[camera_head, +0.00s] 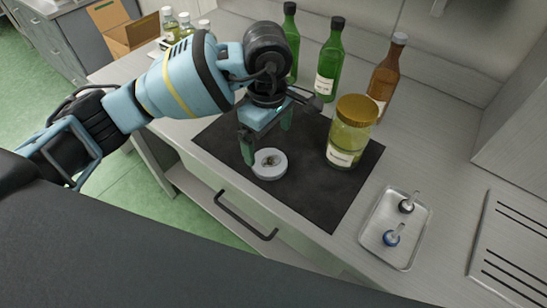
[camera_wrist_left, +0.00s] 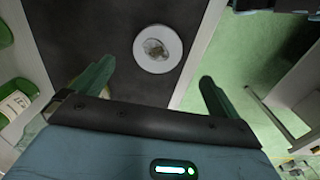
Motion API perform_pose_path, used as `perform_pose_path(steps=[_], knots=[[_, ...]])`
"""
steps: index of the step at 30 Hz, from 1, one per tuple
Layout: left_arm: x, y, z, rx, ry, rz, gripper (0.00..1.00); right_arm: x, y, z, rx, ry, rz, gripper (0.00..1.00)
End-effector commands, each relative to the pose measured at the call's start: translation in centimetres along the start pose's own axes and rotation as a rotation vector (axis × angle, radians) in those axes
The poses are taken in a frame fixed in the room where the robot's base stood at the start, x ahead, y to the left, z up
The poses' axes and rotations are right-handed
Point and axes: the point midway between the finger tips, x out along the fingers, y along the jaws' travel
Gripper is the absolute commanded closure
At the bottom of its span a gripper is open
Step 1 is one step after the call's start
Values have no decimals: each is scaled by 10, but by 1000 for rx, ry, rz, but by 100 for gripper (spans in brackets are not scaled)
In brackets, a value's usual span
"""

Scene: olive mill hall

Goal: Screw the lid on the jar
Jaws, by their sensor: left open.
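The glass jar (camera_head: 343,148) stands upright on the dark mat, with yellow-green contents and a pale label. A gold lid (camera_head: 357,109) sits on top of it; I cannot tell whether it is screwed tight. My left gripper (camera_head: 266,136) is open and empty, pointing down, left of the jar and above a small white dish (camera_head: 271,173). In the left wrist view the fingers of my left gripper (camera_wrist_left: 156,84) are wide apart, and the dish (camera_wrist_left: 170,66) lies beyond them. My right gripper is not in view.
The dark mat (camera_head: 325,198) is otherwise clear in front. Two green bottles (camera_head: 328,68) and a brown bottle (camera_head: 384,78) stand behind the jar. A metal tray (camera_head: 373,239) with two small stoppered items lies at right. A cardboard box (camera_head: 128,33) is at back left.

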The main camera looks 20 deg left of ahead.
Motion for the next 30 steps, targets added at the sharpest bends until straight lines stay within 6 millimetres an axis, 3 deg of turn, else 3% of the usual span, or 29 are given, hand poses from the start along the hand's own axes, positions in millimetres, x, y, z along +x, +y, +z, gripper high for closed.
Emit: perform_pose_path(steps=[8, 16, 26, 30], knots=[[1, 0, 0, -1, -2, -1, 0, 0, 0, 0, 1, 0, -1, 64], [24, 0, 1, -2, -4, -3, 0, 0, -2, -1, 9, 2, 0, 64], [27, 0, 1, -1, -4, -1, 0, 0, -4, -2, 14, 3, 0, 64], [41, 2, 0, -1, -5, -3, 0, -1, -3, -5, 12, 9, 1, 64]])
